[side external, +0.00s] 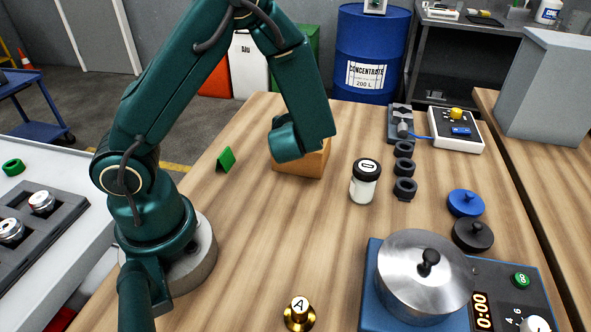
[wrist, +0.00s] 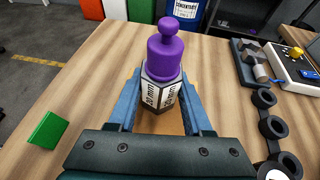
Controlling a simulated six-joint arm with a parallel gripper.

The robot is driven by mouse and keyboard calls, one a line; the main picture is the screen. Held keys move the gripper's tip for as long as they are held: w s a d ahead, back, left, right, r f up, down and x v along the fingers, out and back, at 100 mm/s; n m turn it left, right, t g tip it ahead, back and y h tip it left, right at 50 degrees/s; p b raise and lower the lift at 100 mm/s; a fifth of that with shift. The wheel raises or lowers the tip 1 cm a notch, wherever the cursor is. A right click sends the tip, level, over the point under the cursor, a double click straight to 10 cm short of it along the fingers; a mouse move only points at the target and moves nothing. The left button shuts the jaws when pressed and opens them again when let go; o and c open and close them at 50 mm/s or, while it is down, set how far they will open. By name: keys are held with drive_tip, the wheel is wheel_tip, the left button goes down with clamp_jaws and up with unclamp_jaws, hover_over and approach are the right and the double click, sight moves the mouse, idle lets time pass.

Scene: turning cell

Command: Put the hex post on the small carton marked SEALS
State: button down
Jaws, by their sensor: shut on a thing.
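The hex post (wrist: 163,92) has a grey six-sided body with pale faces marked "20 mm" and a purple knobbed top. In the wrist view it stands upright between the two blue fingers of my gripper (wrist: 161,102), which are shut on it. An orange-brown carton (side external: 302,166) sits on the bench under my wrist in the side view; no SEALS marking shows on it. A brown surface (wrist: 166,127) shows just below the post in the wrist view. I cannot tell whether the post touches it. My wrist hides the post and fingers in the side view.
A green wedge (side external: 226,159) stands left of the carton. A white jar with a black lid (side external: 364,181) and several black rings (side external: 404,168) are to the right. A hotplate with a steel pot (side external: 420,275) and a brass knob (side external: 299,314) are nearer the front.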

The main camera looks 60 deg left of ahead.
drive_tip(key=shift+c, duration=1.6)
unclamp_jaws()
drive_tip(key=shift+f, duration=0.1)
